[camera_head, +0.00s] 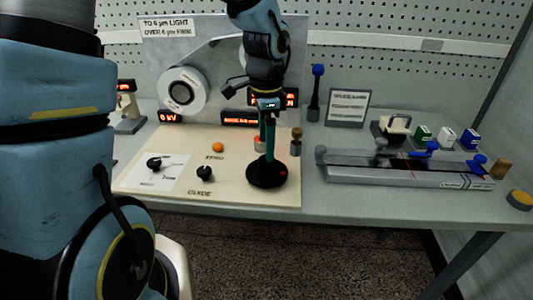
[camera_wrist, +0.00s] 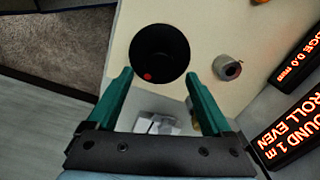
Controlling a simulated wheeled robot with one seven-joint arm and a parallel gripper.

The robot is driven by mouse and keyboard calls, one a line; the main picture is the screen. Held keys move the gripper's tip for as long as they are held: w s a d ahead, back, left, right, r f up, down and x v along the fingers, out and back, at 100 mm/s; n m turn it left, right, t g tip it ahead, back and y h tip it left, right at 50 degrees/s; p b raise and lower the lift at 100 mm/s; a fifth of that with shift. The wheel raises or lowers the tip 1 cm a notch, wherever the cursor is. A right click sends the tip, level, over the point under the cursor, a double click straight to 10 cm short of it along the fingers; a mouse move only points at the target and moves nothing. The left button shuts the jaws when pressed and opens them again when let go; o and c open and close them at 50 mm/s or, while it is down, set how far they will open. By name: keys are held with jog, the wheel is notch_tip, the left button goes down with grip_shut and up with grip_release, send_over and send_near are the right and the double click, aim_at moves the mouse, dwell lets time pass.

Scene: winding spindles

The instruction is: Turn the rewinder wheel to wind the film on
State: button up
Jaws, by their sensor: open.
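A black round wheel (camera_head: 267,175) with a small red dot near its rim lies on the cream panel (camera_head: 245,192); I take it for the rewinder wheel. In the wrist view the wheel (camera_wrist: 160,48) shows just beyond my fingertips, its red dot at the lower left. My gripper (camera_head: 268,153) points down over the wheel's far side, and its green fingers (camera_wrist: 159,74) are spread with nothing between them. I cannot tell the gap between fingertips and wheel. A white film roll (camera_head: 182,91) is on the upright grey plate; my arm hides part of that plate.
Grey knob (camera_wrist: 227,67) stands beside the wheel. Black knobs (camera_head: 204,173) and an orange button (camera_head: 218,147) are on the panel. Lit red displays (camera_wrist: 291,130) read "ROUND 1 m" and "ROLL EVEN". A long metal fixture (camera_head: 400,168) lies right. The bench front is clear.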

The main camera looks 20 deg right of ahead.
notch_tip(320, 180, up, 6)
jog(key=shift+r, duration=0.2)
jog(key=shift+b, duration=0.35)
dwell(1.0)
